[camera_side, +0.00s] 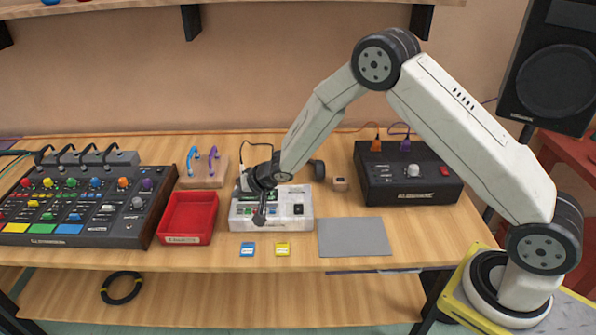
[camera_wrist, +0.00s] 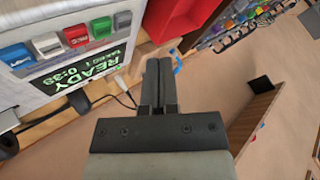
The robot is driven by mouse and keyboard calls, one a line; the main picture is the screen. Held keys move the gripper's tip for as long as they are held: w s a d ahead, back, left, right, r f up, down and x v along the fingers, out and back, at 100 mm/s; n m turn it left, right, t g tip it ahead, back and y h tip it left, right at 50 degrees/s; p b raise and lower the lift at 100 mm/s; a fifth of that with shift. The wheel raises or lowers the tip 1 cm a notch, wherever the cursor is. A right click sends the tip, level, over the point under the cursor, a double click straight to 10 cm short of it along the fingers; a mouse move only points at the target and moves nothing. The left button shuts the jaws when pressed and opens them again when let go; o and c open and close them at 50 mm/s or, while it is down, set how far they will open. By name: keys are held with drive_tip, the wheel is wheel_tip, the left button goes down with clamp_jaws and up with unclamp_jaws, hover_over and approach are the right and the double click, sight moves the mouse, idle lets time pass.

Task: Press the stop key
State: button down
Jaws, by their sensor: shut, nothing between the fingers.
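A light grey recorder (camera_side: 299,210) stands on the bench in the middle of the side view. The labels are too small to tell which is the stop key. Its screen (camera_wrist: 82,62) reads READY and 0:39. My gripper (camera_side: 259,219) is shut and empty, pointing down by the recorder's left part; its fingers (camera_wrist: 158,66) show no visible contact with a key.
A red tray (camera_side: 187,237) stands left of the recorder, beside a colourful mixer (camera_side: 75,237). A grey mat (camera_side: 354,237) and a black box (camera_side: 400,185) are to the right.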

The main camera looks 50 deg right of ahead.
drive_tip(key=shift+r, duration=1.1)
drive_tip(key=shift+s+d+r, duration=0.3)
drive_tip(key=shift+s+r, duration=0.05)
drive_tip(key=s+d+r+n+g+h, duration=0.1)
drive_tip(key=s+d+r+g, duration=0.1)
drive_tip(key=s, duration=0.8)
drive_tip(key=s+d+r+n+g+h, duration=0.1)
drive_tip(key=s+d+r+n+g, duration=0.1)
drive_tip(key=s, duration=0.8)
drive_tip(key=s+d+r+n+g+h, duration=0.1)
drive_tip(key=s+d+r+g, duration=0.1)
drive_tip(key=s, duration=0.8)
wheel_tip(320, 180, up, 2)
drive_tip(key=shift+d+n, duration=0.4)
drive_tip(key=shift+d, duration=0.35)
